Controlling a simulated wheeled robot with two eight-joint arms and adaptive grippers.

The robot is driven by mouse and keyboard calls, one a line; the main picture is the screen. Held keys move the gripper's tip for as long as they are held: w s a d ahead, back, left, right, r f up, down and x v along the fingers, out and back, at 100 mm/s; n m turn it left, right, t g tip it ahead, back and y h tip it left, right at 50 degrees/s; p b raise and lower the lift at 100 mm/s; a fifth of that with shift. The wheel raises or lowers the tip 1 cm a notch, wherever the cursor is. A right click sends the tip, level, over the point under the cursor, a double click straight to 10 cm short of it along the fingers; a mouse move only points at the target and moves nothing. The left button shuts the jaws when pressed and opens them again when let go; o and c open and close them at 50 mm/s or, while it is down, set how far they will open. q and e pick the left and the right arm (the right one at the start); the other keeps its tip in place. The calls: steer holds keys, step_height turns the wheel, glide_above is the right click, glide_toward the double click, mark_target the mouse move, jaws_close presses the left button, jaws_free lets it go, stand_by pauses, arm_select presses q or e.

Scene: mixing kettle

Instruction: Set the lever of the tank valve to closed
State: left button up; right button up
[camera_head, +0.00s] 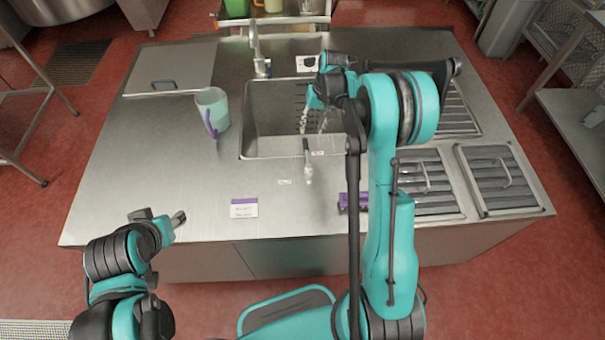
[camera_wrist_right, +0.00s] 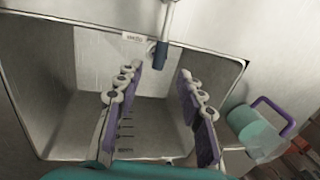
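A small metal lever with a dark blue grip (camera_head: 306,146), which looks like the tank valve lever, stands at the sink's front rim. Its grip points toward the basin. In the right wrist view the blue grip (camera_wrist_right: 158,55) hangs from the top edge, beyond the fingertips and roughly between them. My right gripper (camera_head: 315,118) is over the sink, behind the lever. In its wrist view the two purple-padded fingers (camera_wrist_right: 160,82) are spread with nothing between them. My left gripper (camera_head: 163,220) is above the counter's front left edge, apart from everything, its fingers seemingly spread.
The steel sink (camera_head: 250,125) lies under my right gripper. A pale jug with a purple handle (camera_head: 212,108) stands left of it. A tall tap (camera_head: 258,50) rises behind. Slatted covers (camera_head: 497,178) lie at right. A purple-edged card (camera_head: 244,208) lies in front. The front left counter is mostly clear.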

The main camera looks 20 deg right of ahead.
mark_target(306, 143)
steer(key=f+b, duration=0.1)
steer(key=f, duration=0.1)
steer(key=a+f+b, duration=0.1)
steer(key=f+b, duration=0.1)
steer(key=f, duration=0.1)
steer(key=f+b, duration=0.1)
steer(key=f, duration=0.1)
steer(key=shift+w+a+f, duration=0.2)
steer(key=shift+f, duration=0.15)
steer(key=shift+r, duration=0.1)
steer(key=shift+b, duration=0.35)
steer(key=shift+a, duration=0.1)
jaws_close()
